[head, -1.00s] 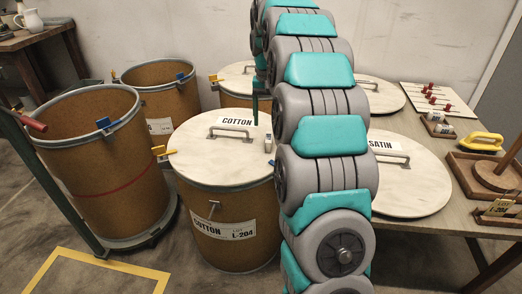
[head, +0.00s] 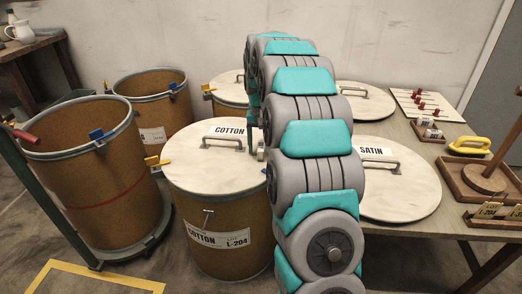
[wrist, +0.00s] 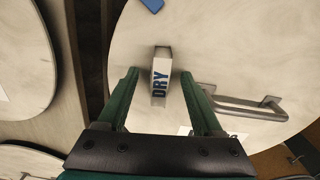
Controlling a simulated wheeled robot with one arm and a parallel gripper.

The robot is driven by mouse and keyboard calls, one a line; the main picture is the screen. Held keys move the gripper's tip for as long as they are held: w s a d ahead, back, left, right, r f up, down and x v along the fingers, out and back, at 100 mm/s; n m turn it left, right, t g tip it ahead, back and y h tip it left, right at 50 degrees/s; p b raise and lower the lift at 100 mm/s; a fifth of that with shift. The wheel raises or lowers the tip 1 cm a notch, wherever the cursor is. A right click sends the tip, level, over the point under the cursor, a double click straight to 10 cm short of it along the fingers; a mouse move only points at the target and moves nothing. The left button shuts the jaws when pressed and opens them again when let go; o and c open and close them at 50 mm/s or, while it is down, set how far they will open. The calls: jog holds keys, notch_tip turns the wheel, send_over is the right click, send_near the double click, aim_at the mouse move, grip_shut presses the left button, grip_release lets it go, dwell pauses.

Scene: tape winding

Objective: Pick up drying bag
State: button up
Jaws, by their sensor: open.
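The drying bag (wrist: 161,78) is a small white packet marked DRY in blue. It rests on the pale round lid (wrist: 245,60) of the drum labelled COTTON. In the head view the bag (head: 261,152) shows only as a small pale shape near the lid's right side, partly hidden by my arm. My gripper (wrist: 160,75) is open, with its green fingers on either side of the bag and gaps visible between. In the head view my gripper (head: 254,120) is mostly hidden behind my arm.
The COTTON lid's metal handle (wrist: 250,108) lies close to the right finger. A SATIN lid (head: 400,190) lies right of my arm on the table. An open drum (head: 90,160) stands at left.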

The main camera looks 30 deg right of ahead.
grip_shut()
dwell(0.4)
